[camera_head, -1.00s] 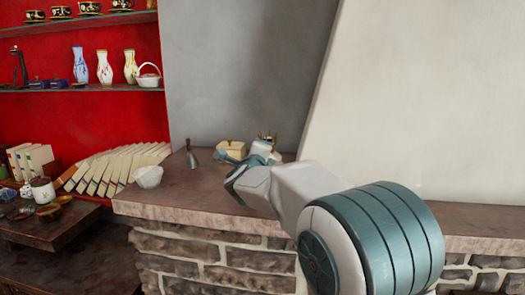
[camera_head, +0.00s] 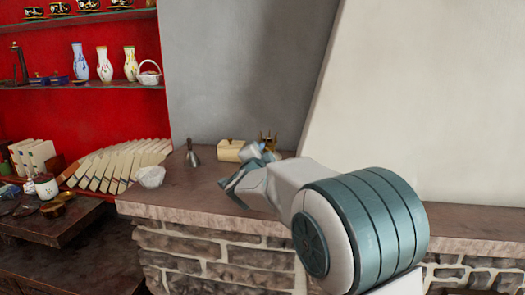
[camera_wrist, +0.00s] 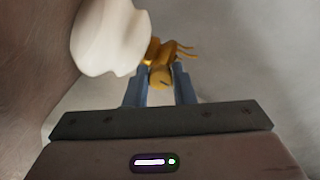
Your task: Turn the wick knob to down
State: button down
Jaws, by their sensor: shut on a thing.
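In the wrist view, my gripper (camera_wrist: 160,86) has its two blue-grey fingers closed on a small golden piece, which looks like the wick knob (camera_wrist: 160,78). The knob sits at the near end of a golden brass burner (camera_wrist: 168,52) with thin curved prongs. In the head view, the brass burner (camera_head: 268,139) shows only as prongs above my wrist, on the stone ledge near the wall. My wrist and arm hide the fingertips and the knob there. I cannot read the knob's setting.
A cream object (camera_wrist: 108,38) is close to the left of the burner in the wrist view. On the ledge (camera_head: 190,190) stand a cream box (camera_head: 231,150), a dark hand bell (camera_head: 192,155) and a white bowl (camera_head: 151,176). The wall is close behind.

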jog(key=shift+n, duration=0.6)
jog(key=c, duration=1.2)
grip_release()
jog(key=shift+c, duration=0.2)
jog(key=s+a+b, duration=0.1)
jog(key=s, duration=0.8)
jog(key=s+a+b, duration=0.1)
jog(key=s, duration=0.3)
jog(key=shift+s+a+b, duration=0.3)
jog(key=shift+a+b, duration=0.05)
